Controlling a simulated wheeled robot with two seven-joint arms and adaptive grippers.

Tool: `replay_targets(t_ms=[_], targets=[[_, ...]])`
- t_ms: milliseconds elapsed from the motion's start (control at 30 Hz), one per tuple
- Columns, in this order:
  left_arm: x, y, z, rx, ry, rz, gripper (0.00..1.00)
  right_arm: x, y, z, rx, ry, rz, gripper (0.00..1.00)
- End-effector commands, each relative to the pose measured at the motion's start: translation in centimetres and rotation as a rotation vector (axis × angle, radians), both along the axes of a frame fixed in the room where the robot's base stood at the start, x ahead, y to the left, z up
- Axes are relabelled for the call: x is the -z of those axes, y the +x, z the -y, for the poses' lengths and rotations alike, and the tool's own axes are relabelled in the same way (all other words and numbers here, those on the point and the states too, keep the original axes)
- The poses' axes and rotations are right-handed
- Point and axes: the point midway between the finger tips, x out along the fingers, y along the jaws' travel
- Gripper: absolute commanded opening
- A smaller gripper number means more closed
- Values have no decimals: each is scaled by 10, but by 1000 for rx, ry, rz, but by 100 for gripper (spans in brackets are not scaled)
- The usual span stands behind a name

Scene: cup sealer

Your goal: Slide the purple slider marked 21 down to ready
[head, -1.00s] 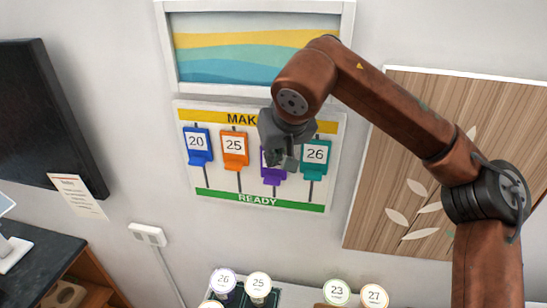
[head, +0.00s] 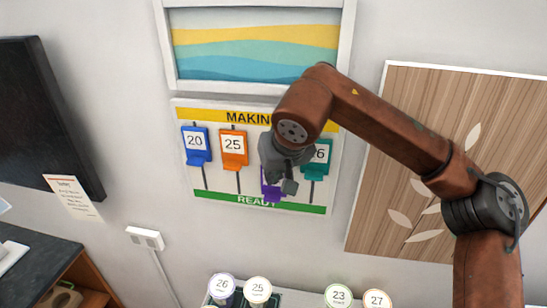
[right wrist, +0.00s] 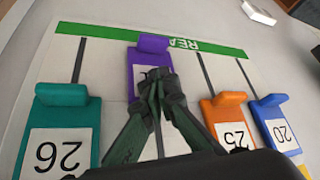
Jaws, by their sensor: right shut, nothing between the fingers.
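The purple slider (head: 271,189) is low on its track on the wall board, with its lower end at the green READY band (head: 230,199). In the right wrist view the purple slider (right wrist: 147,62) has its tab at the edge of the band. Its number is hidden behind my fingers. My right gripper (head: 287,186) is shut and empty, with its fingertips over the slider's face. It also shows in the right wrist view (right wrist: 157,82), fingers together against or just in front of the slider; contact is unclear. My left gripper is out of view.
The blue slider 20 (head: 196,141), orange slider 25 (head: 233,148) and teal slider 26 (head: 316,161) sit higher, nearer the yellow MAKING band (head: 240,117). The teal one is close beside my gripper. Lidded cups (head: 258,289) stand below the board.

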Motion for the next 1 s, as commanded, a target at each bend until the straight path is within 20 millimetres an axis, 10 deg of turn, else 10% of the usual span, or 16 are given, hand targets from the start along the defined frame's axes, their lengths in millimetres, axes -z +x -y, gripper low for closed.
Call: replay_targets(t_ms=[1000], targets=[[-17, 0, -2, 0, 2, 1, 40, -33, -50, -10, 1, 1, 2, 0]])
